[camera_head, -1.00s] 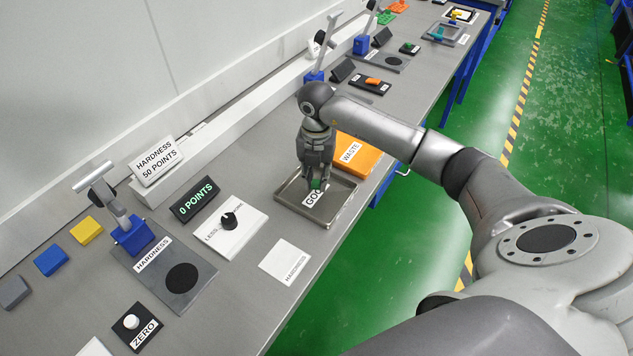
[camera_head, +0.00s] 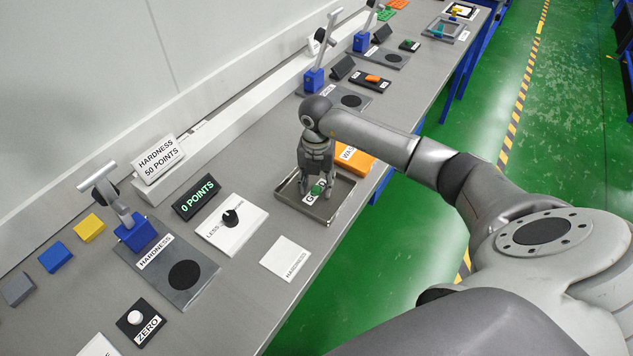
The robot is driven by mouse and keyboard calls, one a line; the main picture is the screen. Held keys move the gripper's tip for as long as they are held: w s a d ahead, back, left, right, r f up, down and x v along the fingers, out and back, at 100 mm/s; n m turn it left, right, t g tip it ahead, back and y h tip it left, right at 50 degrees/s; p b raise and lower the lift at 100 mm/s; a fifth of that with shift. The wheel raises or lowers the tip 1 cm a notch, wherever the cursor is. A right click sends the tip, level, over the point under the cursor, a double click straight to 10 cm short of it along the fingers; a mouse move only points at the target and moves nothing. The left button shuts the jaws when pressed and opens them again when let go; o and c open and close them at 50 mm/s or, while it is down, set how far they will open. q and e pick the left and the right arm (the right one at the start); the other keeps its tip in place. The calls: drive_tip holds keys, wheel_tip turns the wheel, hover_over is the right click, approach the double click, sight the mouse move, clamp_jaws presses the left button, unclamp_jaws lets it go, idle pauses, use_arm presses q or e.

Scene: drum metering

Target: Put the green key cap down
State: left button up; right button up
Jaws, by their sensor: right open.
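The green key cap (camera_head: 318,188) is in the metal tray (camera_head: 322,217) whose label is partly hidden and begins with "G". My right gripper (camera_head: 317,187) is over the tray, pointing down, with its fingers open around or just above the cap. I cannot tell whether a finger touches the cap. My left gripper is not in view.
An orange tray (camera_head: 361,163) labelled "WASTE" is beside the metal tray, partly hidden by my right arm. A white dial plate (camera_head: 243,234), a white "HARDNESS" card (camera_head: 286,258) and a grey hardness tester plate (camera_head: 205,286) are nearer. Blue, yellow and grey blocks lie at left.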

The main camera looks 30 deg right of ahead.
sight(316, 186)
drive_tip(key=shift+r, duration=0.25)
wheel_tip(316, 186, up, 12)
drive_tip(key=b, duration=0.3)
drive_tip(key=shift+f, duration=0.2)
idle(0.3)
